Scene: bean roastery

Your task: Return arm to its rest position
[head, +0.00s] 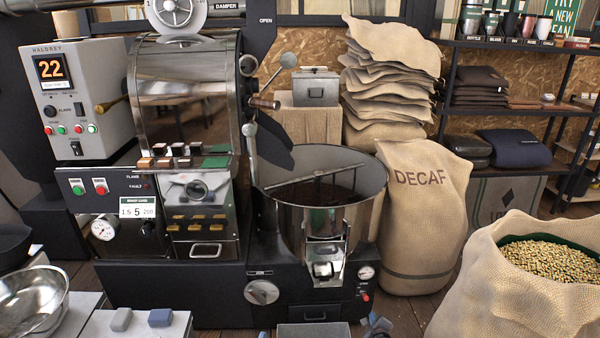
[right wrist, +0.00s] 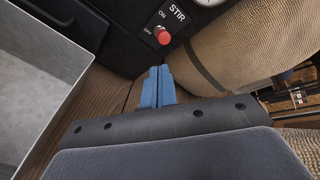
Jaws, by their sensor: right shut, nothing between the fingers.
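My right gripper (head: 377,323) shows at the bottom edge of the head view, low in front of the roaster's cooling unit. In the right wrist view its blue fingers (right wrist: 157,82) are together and empty. They point toward the black panel with the red STIR knob (right wrist: 162,36), with a visible gap between. The red knob also shows in the head view (head: 366,297), just above the gripper. Most of my right arm is outside the head view. I cannot make out my left gripper in either view.
A grey metal bin (right wrist: 38,75) stands left of my right gripper. The roaster's round cooling tray (head: 330,215) is above it. A DECAF sack (head: 425,215) and an open sack of beans (head: 500,285) stand to the right. A steel bowl (head: 32,298) is at lower left.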

